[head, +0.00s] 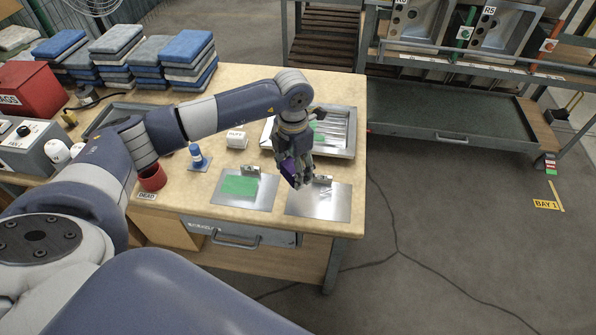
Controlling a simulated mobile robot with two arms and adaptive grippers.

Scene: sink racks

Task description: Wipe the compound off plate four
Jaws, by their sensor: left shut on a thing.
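My left gripper (297,182) points down over the right-hand metal plate (335,207), shut on a small purple pad (287,166). Whether the pad touches the plate I cannot tell. This plate looks mostly bare grey, with small marks near a little metal block at its back edge; the gripper hides part of it. A second metal plate (262,197) lies to its left, with a rectangular green patch (240,186) on it and a small block at its back. I cannot read which plate is number four. My right gripper is out of view.
A metal tray (345,146) stands behind the gripper. A white block (237,140), a blue and white bottle (197,157) and a red cup (152,178) stand left of it. Folded cloth stacks (187,60) and a red bin (30,88) are at the back left.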

